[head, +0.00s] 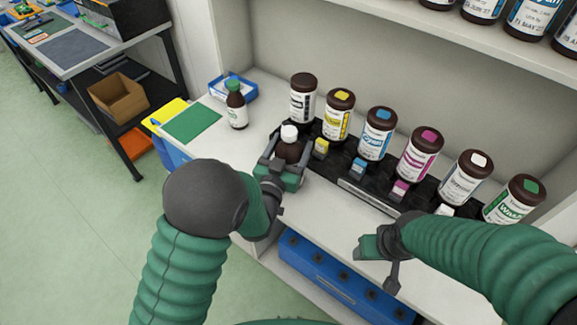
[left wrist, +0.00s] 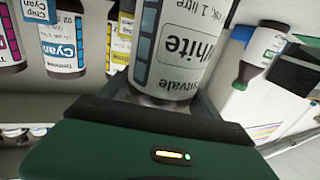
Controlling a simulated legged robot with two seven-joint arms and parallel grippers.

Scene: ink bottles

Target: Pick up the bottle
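A small brown bottle with a white cap (head: 290,148) stands upright between the fingers of my left gripper (head: 288,155) in the head view, at the left end of the black rack. Its label, with the word White, fills the middle of the left wrist view (left wrist: 185,45). The fingers flank the bottle; whether both press on it is unclear. Its base is hidden by the gripper. My right gripper (head: 375,265) hangs in front of the shelf, away from the bottles, with no object visible in it; its finger gap is unclear.
Several large brown bottles, including a cyan one (head: 377,134), stand along the black rack (head: 352,188). A green-capped bottle (head: 237,106) and a blue tray (head: 234,87) are to the left. A shelf (head: 450,35) with more bottles hangs above. Blue bins (head: 335,272) sit below.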

